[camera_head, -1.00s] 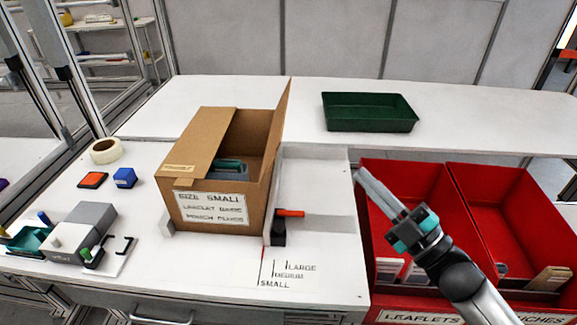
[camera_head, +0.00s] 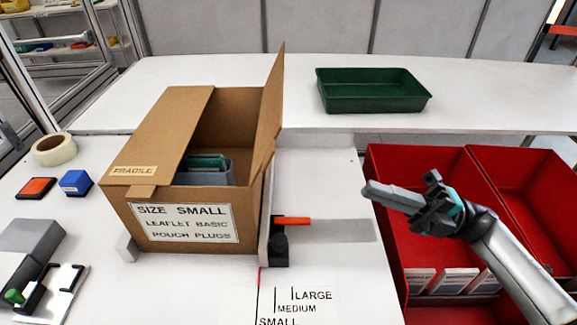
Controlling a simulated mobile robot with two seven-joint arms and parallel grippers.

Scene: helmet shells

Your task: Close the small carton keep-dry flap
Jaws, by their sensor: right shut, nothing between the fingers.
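The small carton (camera_head: 118,215) stands on the white table at the left, with a "SIZE SMALL" label on its front. Its left flap (camera_head: 158,130), marked FRAGILE, lies folded inward over the left part of the opening. Its right flap (camera_head: 271,105) stands up and leans slightly outward. Between them the opening shows grey and teal contents (camera_head: 205,170). My left gripper is out of view.
Red bins (camera_head: 385,165) with leaflets stand at the right. A green tray (camera_head: 370,105) sits on the back table. An orange-handled black clamp (camera_head: 279,245) stands beside the carton's right side. Tape (camera_head: 54,150) and blue and orange blocks lie left.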

